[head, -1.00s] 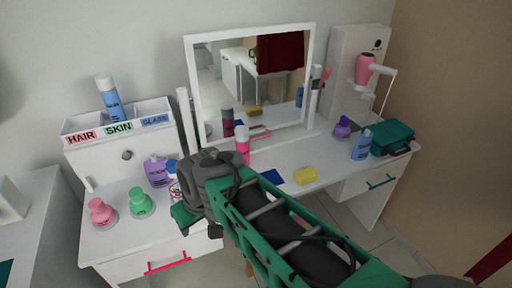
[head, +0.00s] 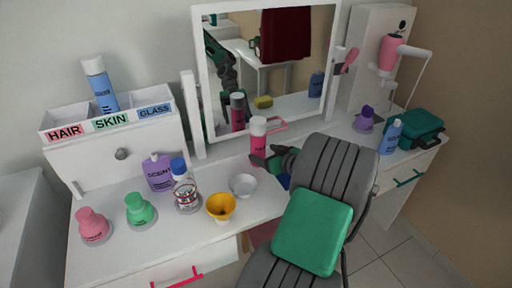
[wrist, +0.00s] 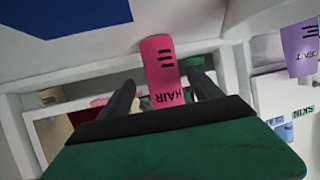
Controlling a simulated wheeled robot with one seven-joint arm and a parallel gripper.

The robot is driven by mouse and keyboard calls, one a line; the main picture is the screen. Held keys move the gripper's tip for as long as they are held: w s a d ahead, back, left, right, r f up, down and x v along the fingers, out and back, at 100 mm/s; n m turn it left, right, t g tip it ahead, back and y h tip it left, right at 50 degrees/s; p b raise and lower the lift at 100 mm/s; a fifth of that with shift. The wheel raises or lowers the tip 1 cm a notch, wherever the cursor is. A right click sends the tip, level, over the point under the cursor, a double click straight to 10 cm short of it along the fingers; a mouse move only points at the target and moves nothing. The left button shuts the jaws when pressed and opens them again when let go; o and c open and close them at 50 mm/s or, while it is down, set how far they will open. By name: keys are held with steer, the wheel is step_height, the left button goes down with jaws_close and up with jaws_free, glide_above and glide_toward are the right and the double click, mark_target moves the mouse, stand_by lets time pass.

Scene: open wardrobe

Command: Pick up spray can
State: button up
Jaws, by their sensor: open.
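A pink spray can (head: 257,145) with a white top stands upright on the white dressing table in front of the mirror. In the wrist view the pink can (wrist: 163,68) shows upside down, with an upturned HAIR label, in the gap between my fingers. My gripper (head: 268,160) is beside the can's lower part in the head view, and its fingers (wrist: 162,90) are open in the wrist view. I cannot tell whether they touch the can. A blue spray can (head: 99,85) stands in the organizer (head: 112,150) at the left.
A purple SCENT bottle (head: 159,172), a blue-capped bottle (head: 184,190), a yellow cup (head: 221,208) and a white bowl (head: 243,185) stand left of my arm. The mirror frame (head: 196,75) is close behind the pink can. A teal case (head: 418,128) is at the right.

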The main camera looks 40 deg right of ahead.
mark_target(262, 153)
steer(key=x, duration=0.4)
steer(key=shift+a, duration=0.15)
steer(key=shift+c, duration=0.4)
steer(key=shift+r, duration=0.1)
jaws_close()
